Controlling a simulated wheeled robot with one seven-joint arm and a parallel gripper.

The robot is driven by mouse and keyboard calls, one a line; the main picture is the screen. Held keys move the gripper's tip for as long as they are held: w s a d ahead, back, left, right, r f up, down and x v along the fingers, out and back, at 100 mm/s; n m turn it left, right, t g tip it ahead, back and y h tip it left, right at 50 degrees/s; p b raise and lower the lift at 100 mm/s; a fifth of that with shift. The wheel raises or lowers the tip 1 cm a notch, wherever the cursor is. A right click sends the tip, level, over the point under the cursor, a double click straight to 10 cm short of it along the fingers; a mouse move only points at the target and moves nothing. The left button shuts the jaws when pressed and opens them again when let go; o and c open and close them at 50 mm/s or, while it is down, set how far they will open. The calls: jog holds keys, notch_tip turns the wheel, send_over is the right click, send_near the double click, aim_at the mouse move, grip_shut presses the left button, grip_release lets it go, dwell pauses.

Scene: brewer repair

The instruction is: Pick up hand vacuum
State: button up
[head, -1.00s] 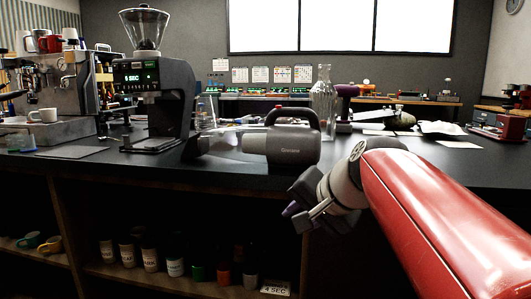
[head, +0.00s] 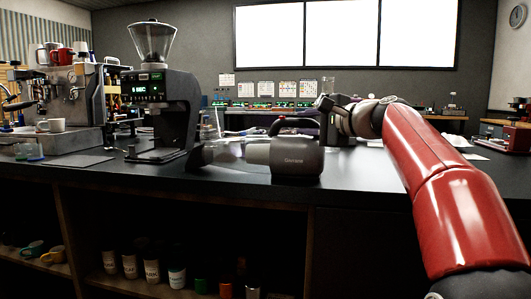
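The grey hand vacuum (head: 290,162) lies on the dark counter near its front edge in the head view. Its clear nozzle end points left, toward the coffee grinder. A red part shows at the top of its handle, at the upper middle. My gripper (head: 326,112) is raised above the counter, at the upper right of the vacuum. It looks apart from the vacuum, though the depth between them is hard to judge. The fingers are dark and small, and I cannot tell whether they are open.
A coffee grinder (head: 168,105) stands left of the vacuum. An espresso machine (head: 75,95) with cups is farther left. A glass bottle stands behind my gripper, mostly hidden. Shelves under the counter hold jars and cups.

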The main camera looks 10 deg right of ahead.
jog(key=shift+x, duration=0.95)
jog(key=shift+c, duration=0.2)
grip_shut()
jog(key=shift+s+r, duration=0.1)
jog(key=shift+r+p, duration=0.2)
jog(key=shift+p, duration=0.1)
